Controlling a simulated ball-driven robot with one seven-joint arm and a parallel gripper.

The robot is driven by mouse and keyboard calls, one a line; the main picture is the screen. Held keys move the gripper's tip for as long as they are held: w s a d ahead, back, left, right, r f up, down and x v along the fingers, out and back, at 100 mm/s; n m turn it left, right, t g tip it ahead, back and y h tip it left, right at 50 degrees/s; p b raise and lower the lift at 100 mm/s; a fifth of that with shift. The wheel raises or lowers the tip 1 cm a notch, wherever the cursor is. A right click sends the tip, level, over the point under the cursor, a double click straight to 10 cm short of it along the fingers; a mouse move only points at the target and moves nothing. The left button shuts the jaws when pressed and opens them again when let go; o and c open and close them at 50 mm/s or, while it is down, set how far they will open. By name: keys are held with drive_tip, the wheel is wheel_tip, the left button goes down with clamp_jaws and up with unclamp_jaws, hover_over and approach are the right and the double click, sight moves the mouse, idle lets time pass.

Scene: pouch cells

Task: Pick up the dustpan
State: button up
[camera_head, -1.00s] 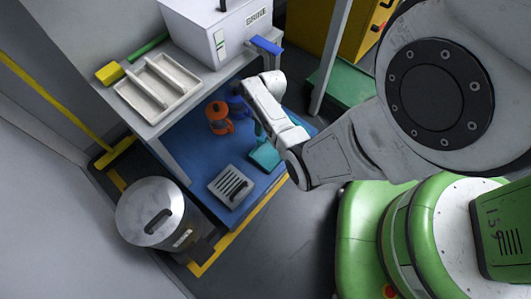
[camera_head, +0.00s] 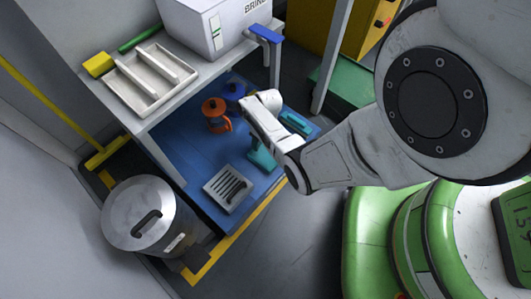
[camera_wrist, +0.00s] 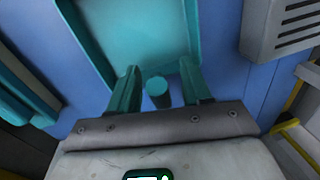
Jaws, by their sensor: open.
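The dustpan is teal, with a flat rimmed pan (camera_wrist: 140,38) at the top of the wrist view. Its rounded handle end (camera_wrist: 157,92) points toward me. My gripper (camera_wrist: 158,85) is open, with one teal finger on each side of the handle end. I cannot tell whether either finger touches it. In the head view the dustpan (camera_head: 263,160) lies on the blue mat, partly hidden behind my white arm.
A grey slotted box (camera_head: 228,189) lies left of the dustpan; the wrist view also shows it (camera_wrist: 285,25). Another teal object (camera_head: 296,122) lies at the right. An orange pot (camera_head: 215,112) and a blue one (camera_head: 234,91) stand behind. A shelf (camera_head: 165,108) overhangs the left.

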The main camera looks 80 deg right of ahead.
drive_tip(key=shift+c, duration=0.5)
clamp_jaws()
